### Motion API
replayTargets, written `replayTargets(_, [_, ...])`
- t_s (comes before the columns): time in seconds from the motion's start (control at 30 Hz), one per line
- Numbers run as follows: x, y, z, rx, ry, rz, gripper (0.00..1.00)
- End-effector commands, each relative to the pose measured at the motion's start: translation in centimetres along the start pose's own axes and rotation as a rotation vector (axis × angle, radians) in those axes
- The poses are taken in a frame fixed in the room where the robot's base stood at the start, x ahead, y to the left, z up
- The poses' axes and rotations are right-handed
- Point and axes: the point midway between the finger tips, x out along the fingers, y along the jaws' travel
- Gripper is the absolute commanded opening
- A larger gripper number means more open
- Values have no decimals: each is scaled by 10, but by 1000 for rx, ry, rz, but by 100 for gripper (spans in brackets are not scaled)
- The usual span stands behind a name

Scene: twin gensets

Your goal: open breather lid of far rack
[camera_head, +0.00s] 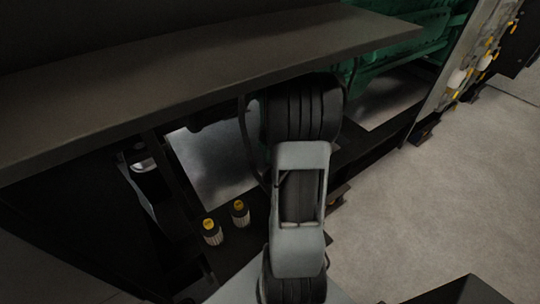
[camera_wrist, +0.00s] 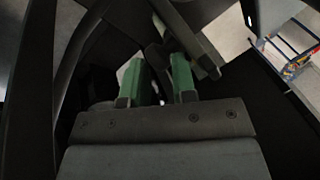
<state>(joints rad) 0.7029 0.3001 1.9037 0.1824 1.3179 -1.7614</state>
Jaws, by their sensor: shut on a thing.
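My gripper (camera_wrist: 157,66) shows in the wrist view with its two green fingers pointing up the picture. It is shut on a dark grey part (camera_wrist: 156,54) with a rounded end, seen between the fingertips. I cannot tell from the picture whether this part is the breather lid. A long dark flat bar (camera_wrist: 188,38) runs slantwise just past the right fingertip. In the head view my arm reaches down the middle and its gripper is hidden. No breather lid can be clearly made out there.
A dark overhanging shelf (camera_head: 200,80) crosses above my arm. Two yellow-capped bottles (camera_head: 211,232) (camera_head: 239,212) stand left of it. A green genset (camera_head: 400,48) is at the back, beside a panel with yellow caps (camera_head: 478,65). A colourful bin (camera_wrist: 288,50) shows in the wrist view.

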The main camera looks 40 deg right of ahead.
Motion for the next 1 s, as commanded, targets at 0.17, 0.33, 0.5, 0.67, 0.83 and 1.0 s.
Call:
replayTargets(0.17, [22,-1,8,6,-6,-36,36])
replayTargets(0.33, [22,-1,6,7,-5,-36,52])
replayTargets(0.5, [23,-1,2,3,-3,-37,56])
replayTargets(0.67, [23,-1,0,0,0,-37,54])
replayTargets(0.83, [22,-1,0,-2,-1,-37,54])
replayTargets(1.0, [17,-3,-1,-4,-1,-33,54])
